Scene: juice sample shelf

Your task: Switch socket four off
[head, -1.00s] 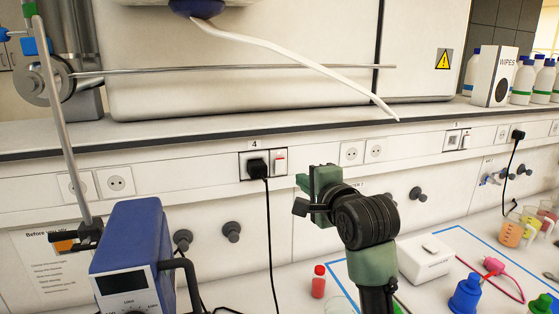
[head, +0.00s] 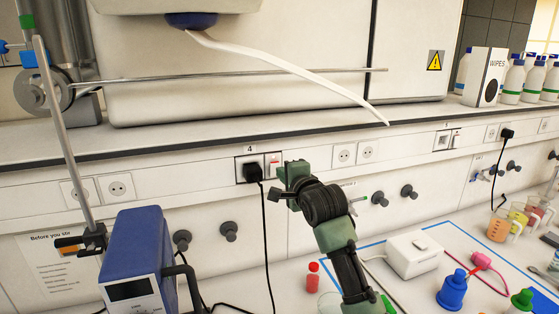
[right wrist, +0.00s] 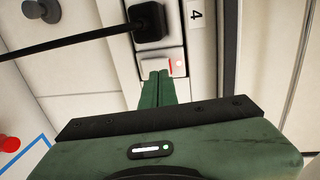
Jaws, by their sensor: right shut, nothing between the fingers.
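Socket four (head: 249,170) is in the wall strip under the label 4, with a black plug in it. Its white rocker switch (head: 273,159) with a red mark is just right of the plug. My right gripper (head: 281,174) is just below the switch. In the right wrist view the shut, empty green fingers (right wrist: 158,74) reach the near edge of the switch (right wrist: 158,65); I cannot tell if they touch it. The red mark shows at the switch's end toward the label. The black plug (right wrist: 147,22) is beside it. My left gripper is out of view.
A black cable (head: 267,240) hangs from the plug. A blue device (head: 138,255) and a metal rod stand at left. A red-capped bottle (head: 313,278) and a white box (head: 412,254) are on the bench. A white tube (head: 290,70) hangs above.

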